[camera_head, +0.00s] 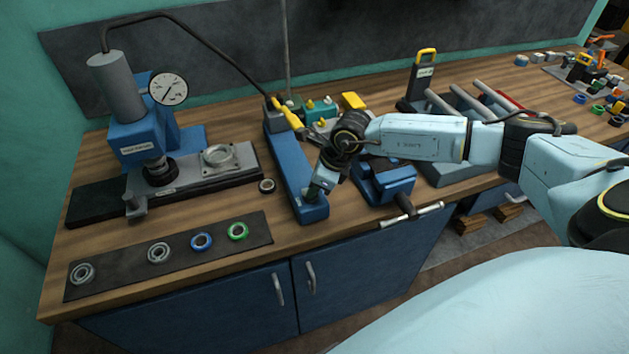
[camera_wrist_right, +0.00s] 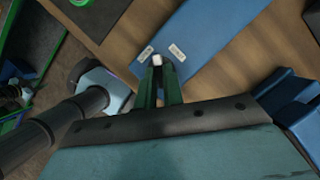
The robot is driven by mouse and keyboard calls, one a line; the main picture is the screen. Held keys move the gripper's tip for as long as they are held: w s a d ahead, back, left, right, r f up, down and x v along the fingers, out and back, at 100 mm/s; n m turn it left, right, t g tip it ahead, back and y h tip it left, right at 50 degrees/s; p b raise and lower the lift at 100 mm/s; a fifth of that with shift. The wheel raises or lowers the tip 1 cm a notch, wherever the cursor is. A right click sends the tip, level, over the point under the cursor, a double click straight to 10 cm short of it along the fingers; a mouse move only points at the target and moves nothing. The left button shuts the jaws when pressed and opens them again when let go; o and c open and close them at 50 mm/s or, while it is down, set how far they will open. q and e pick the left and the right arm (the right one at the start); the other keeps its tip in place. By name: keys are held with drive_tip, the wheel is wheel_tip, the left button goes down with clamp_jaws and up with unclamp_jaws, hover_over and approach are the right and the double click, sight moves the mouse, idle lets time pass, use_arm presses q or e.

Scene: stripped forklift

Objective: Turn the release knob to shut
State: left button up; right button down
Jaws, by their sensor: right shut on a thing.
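The hand pump (camera_head: 290,165) is a long blue body lying on the bench, with a yellow-handled lever at its far end. The release knob (camera_wrist_right: 157,60) is a small pale piece at the pump's near end, between two small white labels on the blue top (camera_wrist_right: 215,35). My right gripper (camera_head: 313,192) reaches down onto the pump's near end. In the right wrist view its green fingers (camera_wrist_right: 158,72) are shut on the knob. The knob is hidden by the gripper in the head view. The label text is too small to read. My left gripper is in no view.
A blue vise (camera_head: 388,180) stands close to the right of the gripper. A press with a gauge (camera_head: 168,89) stands at the left. A dark mat (camera_head: 120,265) holds several bearing rings. Bare wood lies between the mat and the pump.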

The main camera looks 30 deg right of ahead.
drive_tip(key=m, duration=0.2)
drive_tip(key=shift+s+a+m+t+h, duration=0.1)
drive_tip(key=shift+m+t+h, duration=0.2)
drive_tip(key=shift+m+h, duration=0.1)
drive_tip(key=shift+a+m+h, duration=0.1)
drive_tip(key=shift+m+h, duration=0.3)
drive_tip(key=shift+m, duration=0.5)
drive_tip(key=m+h, duration=0.1)
drive_tip(key=m, duration=0.2)
drive_tip(key=shift+a+f+t, duration=0.1)
drive_tip(key=shift+a+t, duration=0.05)
drive_tip(key=shift+t, duration=0.15)
drive_tip(key=shift+a+m+h+b, duration=0.1)
drive_tip(key=shift+m+h+b, duration=0.6)
drive_tip(key=shift+m, duration=1)
drive_tip(key=c, duration=1.5)
unclamp_jaws()
